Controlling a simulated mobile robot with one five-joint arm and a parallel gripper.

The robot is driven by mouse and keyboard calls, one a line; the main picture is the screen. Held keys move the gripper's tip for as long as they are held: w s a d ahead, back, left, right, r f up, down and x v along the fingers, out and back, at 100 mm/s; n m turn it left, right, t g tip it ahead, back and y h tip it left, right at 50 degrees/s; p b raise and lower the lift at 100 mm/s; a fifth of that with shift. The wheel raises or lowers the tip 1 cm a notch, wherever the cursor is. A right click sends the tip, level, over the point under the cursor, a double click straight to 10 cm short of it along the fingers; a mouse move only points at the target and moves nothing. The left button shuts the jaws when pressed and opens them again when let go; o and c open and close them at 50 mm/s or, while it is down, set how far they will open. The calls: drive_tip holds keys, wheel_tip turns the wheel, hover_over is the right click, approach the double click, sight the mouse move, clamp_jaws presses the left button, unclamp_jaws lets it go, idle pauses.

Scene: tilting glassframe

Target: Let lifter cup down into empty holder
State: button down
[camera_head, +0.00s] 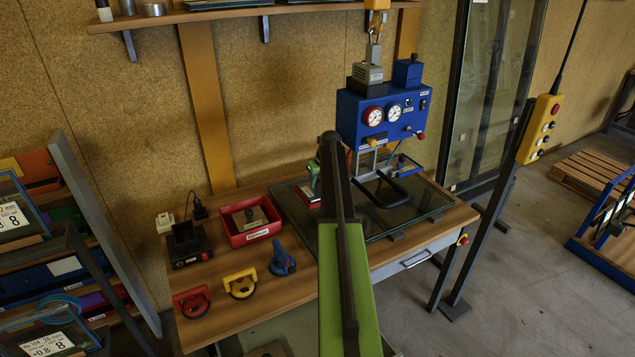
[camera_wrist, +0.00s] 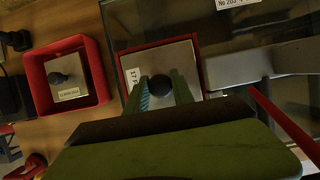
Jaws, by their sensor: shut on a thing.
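My gripper (camera_wrist: 160,90) has two green fingers closed about a black round knob (camera_wrist: 161,84). The knob stands on a square pale metal plate (camera_wrist: 150,60) with a partly readable label. A red rim (camera_wrist: 160,43) shows around the plate; I cannot tell whether the plate rests fully inside it. In the head view my gripper (camera_head: 313,179) is small and partly behind my arm, over a red tray. A second red tray (camera_head: 250,238) to the left holds a similar plate with a knob (camera_wrist: 68,78). I cannot tell which thing is the lifter cup or find an empty holder.
Red (camera_head: 192,301), yellow (camera_head: 240,285) and blue (camera_head: 282,262) handled tools lie along the bench front. A black box (camera_head: 187,243) stands left. A glass sheet (camera_head: 400,222) lies right, under a blue gauge unit (camera_head: 380,112) on a hoist. Clear wood shows at the front.

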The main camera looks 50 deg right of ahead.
drive_tip(key=shift+f+b, duration=0.4)
drive_tip(key=shift+f, duration=0.1)
drive_tip(key=c, duration=1)
unclamp_jaws()
drive_tip(key=p+v, duration=1.6)
drive_tip(key=v, duration=0.1)
drive_tip(key=shift+r, duration=0.25)
